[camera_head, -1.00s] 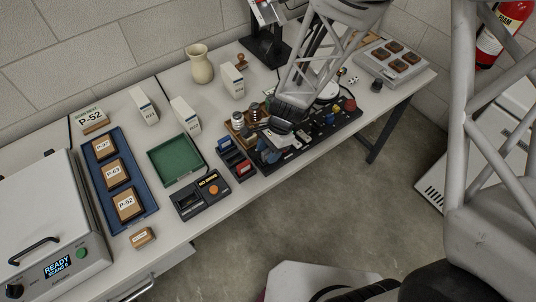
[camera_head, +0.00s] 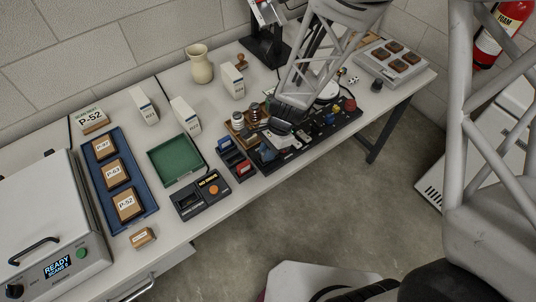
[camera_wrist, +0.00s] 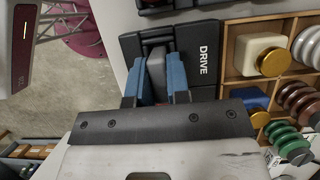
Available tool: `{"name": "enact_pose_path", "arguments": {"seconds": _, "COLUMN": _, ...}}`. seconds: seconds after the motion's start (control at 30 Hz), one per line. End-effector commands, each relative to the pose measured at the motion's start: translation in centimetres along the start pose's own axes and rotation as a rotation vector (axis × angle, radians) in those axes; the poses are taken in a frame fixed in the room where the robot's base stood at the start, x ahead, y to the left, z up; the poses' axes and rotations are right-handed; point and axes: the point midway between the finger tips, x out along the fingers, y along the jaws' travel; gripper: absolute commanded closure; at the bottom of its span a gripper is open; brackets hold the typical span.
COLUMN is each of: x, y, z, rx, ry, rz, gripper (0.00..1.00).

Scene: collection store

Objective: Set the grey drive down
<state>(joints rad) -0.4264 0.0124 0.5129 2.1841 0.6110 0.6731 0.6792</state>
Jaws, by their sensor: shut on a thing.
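The grey drive (camera_wrist: 157,62) shows in the wrist view between the two blue fingers of my gripper (camera_wrist: 165,78), which is shut on it. The drive is over or in the recess of a black holder (camera_wrist: 207,60) lettered DRIVE; I cannot tell whether it touches the bottom. The fingers and wrist hide much of the drive. In the head view my gripper (camera_head: 268,152) is low over the table, in front of the wooden compartment box, and the drive cannot be made out there.
A wooden compartment box (camera_wrist: 229,75) with knobbed blocks and spools stands close beside the holder. The table's front edge is near.

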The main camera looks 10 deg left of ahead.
Motion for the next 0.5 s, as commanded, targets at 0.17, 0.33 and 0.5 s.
{"name": "enact_pose_path", "arguments": {"seconds": 0.17, "x": 0.0, "y": 0.0, "z": 0.0, "rx": 0.000, "ry": 0.000, "rz": 0.000, "gripper": 1.00}}
{"name": "enact_pose_path", "arguments": {"seconds": 0.33, "x": -0.3, "y": 0.0, "z": 0.1, "rx": 0.000, "ry": 0.000, "rz": -0.001, "gripper": 1.00}}
{"name": "enact_pose_path", "arguments": {"seconds": 0.5, "x": -1.1, "y": 0.0, "z": 0.4, "rx": 0.000, "ry": 0.001, "rz": -0.001, "gripper": 1.00}}
